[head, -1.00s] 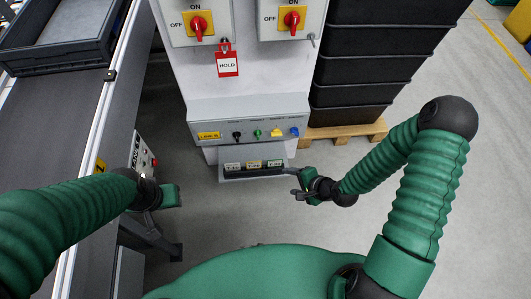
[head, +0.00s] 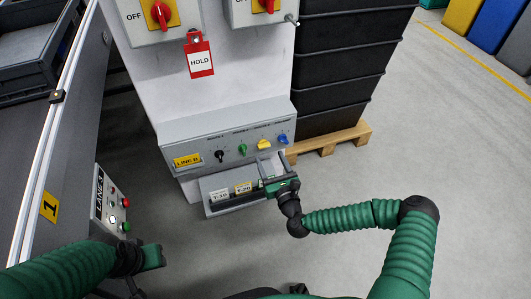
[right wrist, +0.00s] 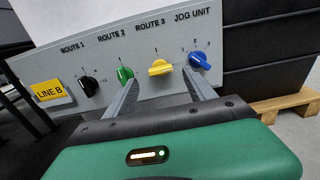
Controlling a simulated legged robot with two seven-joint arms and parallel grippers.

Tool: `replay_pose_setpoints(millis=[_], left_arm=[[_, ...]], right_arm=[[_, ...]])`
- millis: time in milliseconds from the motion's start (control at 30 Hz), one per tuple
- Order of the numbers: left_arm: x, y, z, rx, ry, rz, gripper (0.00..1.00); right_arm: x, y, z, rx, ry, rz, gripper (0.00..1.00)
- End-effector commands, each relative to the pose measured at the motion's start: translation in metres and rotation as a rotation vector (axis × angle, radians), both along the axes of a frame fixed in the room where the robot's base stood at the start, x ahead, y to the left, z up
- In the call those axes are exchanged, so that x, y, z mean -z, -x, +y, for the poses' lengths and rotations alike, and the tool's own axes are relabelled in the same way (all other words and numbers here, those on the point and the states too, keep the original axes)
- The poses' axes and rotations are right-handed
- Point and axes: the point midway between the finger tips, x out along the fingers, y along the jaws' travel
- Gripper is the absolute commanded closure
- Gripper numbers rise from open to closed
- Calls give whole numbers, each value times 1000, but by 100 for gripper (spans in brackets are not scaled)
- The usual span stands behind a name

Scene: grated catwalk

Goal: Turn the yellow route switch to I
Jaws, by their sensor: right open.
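The yellow switch (head: 264,144) is on the sloped grey panel (head: 205,135), under a ROUTE 3 label in the right wrist view, where the knob (right wrist: 160,68) lies roughly crosswise. A small mark shows above it, but I cannot tell its exact setting. My right gripper (head: 268,168) is open just in front of the panel, below the yellow switch. In the right wrist view its two fingers (right wrist: 160,78) point at the panel with the yellow knob between their tips; contact cannot be told. My left gripper (head: 152,257) is low at left, apart from the panel; its jaws are unclear.
Black (head: 220,156), green (head: 242,149) and blue (head: 283,139) knobs share the panel. A label tray (head: 222,207) juts out below. A red HOLD tag (head: 200,60) hangs above. A conveyor (head: 45,150) stands left; black crates (head: 340,70) stand right.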

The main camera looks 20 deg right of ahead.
Motion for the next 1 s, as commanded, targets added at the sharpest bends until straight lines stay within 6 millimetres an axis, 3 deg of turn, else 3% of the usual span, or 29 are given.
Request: replay_pose_setpoints(millis=[100, 233, 600, 1000], left_arm=[[15, 0, 0, -1, 0, 0, 64], [22, 0, 0, -1, 0, 1, 64], [23, 0, 0, 0, 0, 0, 64], [23, 0, 0, 0, 0, 0, 64]], right_arm=[[4, -29, 1, -1, 2, -3, 36], [3, -50, 1, -1, 1, -1, 36], [0, -59, 1, -1, 0, 1, 36], [1, -59, 1, -1, -1, 1, 89]])
